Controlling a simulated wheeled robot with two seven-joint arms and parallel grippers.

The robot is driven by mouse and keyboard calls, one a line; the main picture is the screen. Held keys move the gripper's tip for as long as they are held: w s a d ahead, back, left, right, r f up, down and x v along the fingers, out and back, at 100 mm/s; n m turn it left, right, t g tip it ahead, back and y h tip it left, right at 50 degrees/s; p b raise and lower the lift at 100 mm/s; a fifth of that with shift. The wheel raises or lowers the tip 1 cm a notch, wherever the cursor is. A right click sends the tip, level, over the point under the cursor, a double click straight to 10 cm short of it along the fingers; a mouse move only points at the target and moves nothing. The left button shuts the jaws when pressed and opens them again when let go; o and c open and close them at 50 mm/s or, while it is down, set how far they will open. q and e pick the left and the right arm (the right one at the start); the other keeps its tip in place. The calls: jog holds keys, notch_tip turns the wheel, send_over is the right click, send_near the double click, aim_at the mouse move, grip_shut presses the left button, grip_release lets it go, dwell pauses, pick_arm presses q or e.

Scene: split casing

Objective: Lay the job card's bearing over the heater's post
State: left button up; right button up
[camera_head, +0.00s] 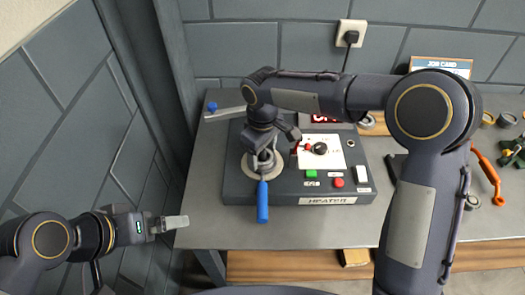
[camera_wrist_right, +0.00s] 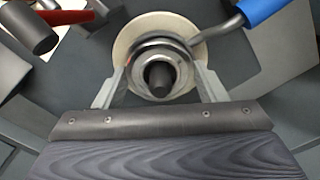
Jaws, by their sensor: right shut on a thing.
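The heater (camera_head: 330,185) is a dark box with a labelled front, on the grey bench. Its post (camera_wrist_right: 158,76) is a dark stub in the right wrist view, above a cream disc (camera_wrist_right: 190,27). My right gripper (camera_head: 262,158) is over the heater's left part. Its fingers are shut on a metal bearing (camera_wrist_right: 181,56). The post shows through the bearing's hole; how far down the bearing sits I cannot tell. The job card (camera_head: 440,67) stands at the back right, partly hidden by my arm. My left gripper (camera_head: 172,223) is off the bench's left edge, its finger gap unclear.
A grey bar with a blue knob (camera_head: 212,106) is behind the heater's left. Orange-handled tools (camera_head: 487,175) and rings lie on the right.

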jog(key=o, duration=1.3)
jog(key=shift+f, duration=0.1)
jog(key=shift+c, duration=0.2)
notch_tip(320, 180, up, 10)
jog(key=p, duration=0.8)
jog(key=shift+r, duration=0.2)
jog(key=shift+f, duration=0.1)
